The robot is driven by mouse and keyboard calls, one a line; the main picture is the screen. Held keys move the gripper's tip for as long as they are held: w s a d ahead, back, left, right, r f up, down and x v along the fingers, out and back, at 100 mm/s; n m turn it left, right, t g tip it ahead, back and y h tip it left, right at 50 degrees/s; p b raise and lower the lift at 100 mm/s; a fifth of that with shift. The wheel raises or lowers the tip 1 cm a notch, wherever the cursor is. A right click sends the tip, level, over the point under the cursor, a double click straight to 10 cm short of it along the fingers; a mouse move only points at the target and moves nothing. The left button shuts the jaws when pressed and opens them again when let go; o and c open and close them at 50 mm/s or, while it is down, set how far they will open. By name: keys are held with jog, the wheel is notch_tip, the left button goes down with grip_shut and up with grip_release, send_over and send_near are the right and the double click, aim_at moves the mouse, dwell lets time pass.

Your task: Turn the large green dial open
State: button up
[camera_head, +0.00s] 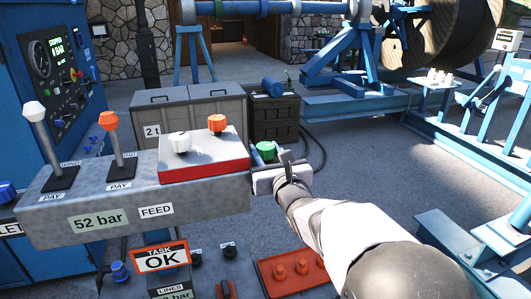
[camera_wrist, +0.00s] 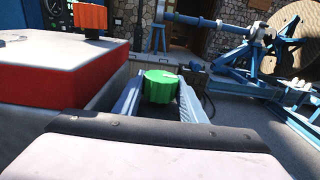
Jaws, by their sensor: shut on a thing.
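The large green dial (camera_wrist: 160,88) has a ribbed rim and sits between the two fingers of my gripper (camera_wrist: 161,81) in the wrist view. My gripper is shut on it, one finger on each side. In the head view the green dial (camera_head: 265,148) shows just beyond my gripper (camera_head: 273,159), at the right end of the grey console. Its lower part and its base are hidden by my gripper. I cannot read any marking on it that tells how far it is turned.
A red-sided panel (camera_head: 205,160) with a white knob (camera_head: 180,143) and an orange knob (camera_head: 217,124) stands close left of my gripper. Two levers (camera_head: 115,140) rise farther left. A sign (camera_head: 161,257) reads "TASK OK". Open floor (camera_head: 385,165) lies to the right.

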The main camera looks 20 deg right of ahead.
aim_at(269, 156)
jog(key=o, duration=0.8)
jog(key=shift+s+b, duration=1.15)
jog(key=shift+s, duration=2.5)
